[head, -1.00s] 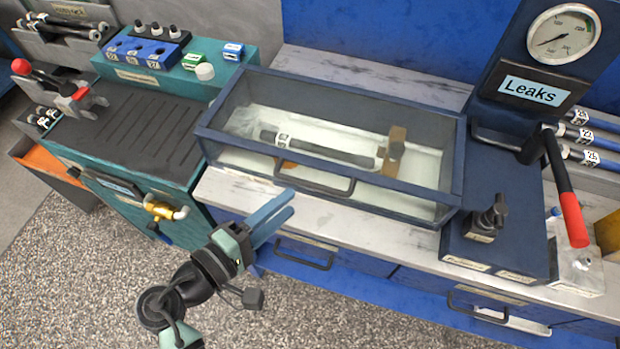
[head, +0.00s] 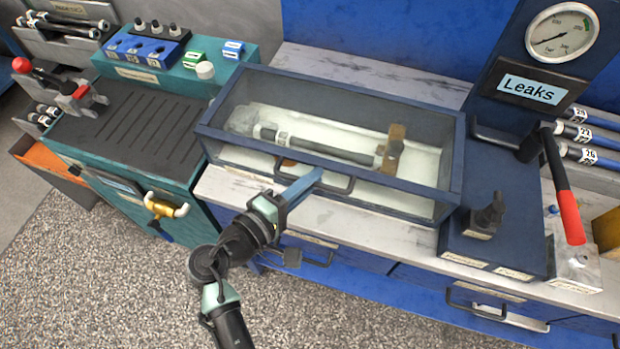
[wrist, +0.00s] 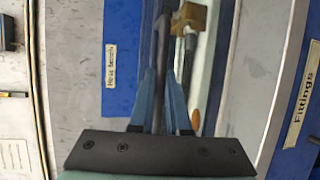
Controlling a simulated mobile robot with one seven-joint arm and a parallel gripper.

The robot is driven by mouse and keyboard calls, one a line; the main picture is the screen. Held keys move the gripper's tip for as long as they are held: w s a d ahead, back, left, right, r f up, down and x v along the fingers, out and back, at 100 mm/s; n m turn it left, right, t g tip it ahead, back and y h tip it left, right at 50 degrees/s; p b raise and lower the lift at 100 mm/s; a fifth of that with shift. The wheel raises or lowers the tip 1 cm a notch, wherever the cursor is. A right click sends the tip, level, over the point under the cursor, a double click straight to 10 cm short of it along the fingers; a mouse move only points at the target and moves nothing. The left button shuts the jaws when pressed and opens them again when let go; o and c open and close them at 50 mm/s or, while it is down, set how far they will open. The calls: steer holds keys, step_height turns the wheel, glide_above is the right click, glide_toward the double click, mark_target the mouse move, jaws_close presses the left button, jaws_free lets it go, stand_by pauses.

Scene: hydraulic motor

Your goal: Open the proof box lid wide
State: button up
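The proof box (head: 235,161) is a dark blue-framed box with clear panels on the bench, and its lid (head: 350,100) is shut. A dark bar handle (head: 338,188) runs along its front. Inside lie a dark hose with a light label (head: 330,152) and a brown block (head: 394,148). My gripper (head: 312,178) is at the left part of the handle. In the wrist view the two blue fingers (wrist: 160,95) stand apart, with the dark handle bar (wrist: 160,50) between them. I cannot tell whether they touch it.
A gauge stand marked Leaks (head: 532,88) and a red-handled lever (head: 563,190) stand to the right. A teal bench unit (head: 130,120) with a yellow valve (head: 163,207) is at the left. Drawers with handles (head: 475,303) lie below the bench top. The space above the lid is clear.

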jaws_close()
stand_by(0.9)
